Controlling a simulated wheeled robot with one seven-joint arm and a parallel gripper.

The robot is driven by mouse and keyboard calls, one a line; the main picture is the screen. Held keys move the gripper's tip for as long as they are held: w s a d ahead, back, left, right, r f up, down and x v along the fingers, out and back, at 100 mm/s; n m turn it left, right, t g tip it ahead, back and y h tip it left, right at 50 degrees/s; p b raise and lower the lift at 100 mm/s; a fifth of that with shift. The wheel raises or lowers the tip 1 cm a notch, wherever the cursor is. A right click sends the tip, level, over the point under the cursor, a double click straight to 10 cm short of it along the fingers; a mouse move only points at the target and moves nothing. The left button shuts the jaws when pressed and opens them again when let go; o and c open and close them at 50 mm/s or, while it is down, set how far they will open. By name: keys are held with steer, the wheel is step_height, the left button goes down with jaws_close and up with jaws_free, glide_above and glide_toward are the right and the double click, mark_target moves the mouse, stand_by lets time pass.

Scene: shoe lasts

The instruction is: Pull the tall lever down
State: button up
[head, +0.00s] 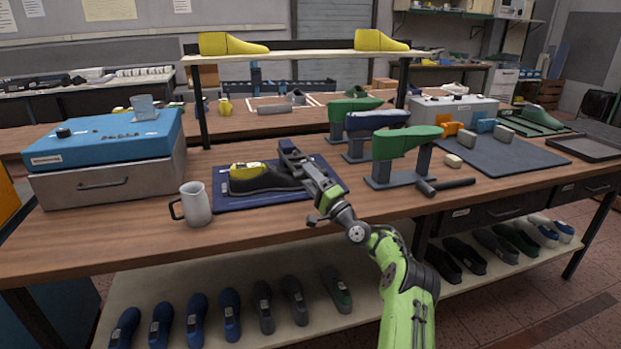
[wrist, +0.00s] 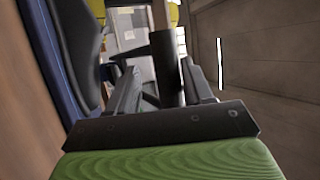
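My gripper (head: 291,152) is above the blue mat, close to the right end of a black shoe (head: 262,183) with a yellow last in it. In the wrist view my gripper (wrist: 160,75) has its two fingers spread. A dark bar (wrist: 164,65) shows between them, with gaps on both sides, and neither finger visibly presses on it. This bar may be the tall lever's grip, but I cannot tell for sure. In the head view I cannot pick out a tall lever; my gripper and arm hide part of the area behind them.
The blue mat (head: 240,203) lies on the bench. A grey mug (head: 197,206) and a blue-topped box (head: 105,145) stand to the left. Green lasts on stands (head: 398,176) and a dark hammer-like tool (head: 445,185) are to the right. A shelf (head: 300,55) rises behind.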

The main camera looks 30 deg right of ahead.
steer(key=shift+s, duration=0.1)
steer(key=p+v, duration=0.1)
steer(key=v, duration=1.4)
steer(key=shift+s, duration=0.25)
steer(key=shift+f, duration=0.15)
steer(key=shift+c, duration=0.2)
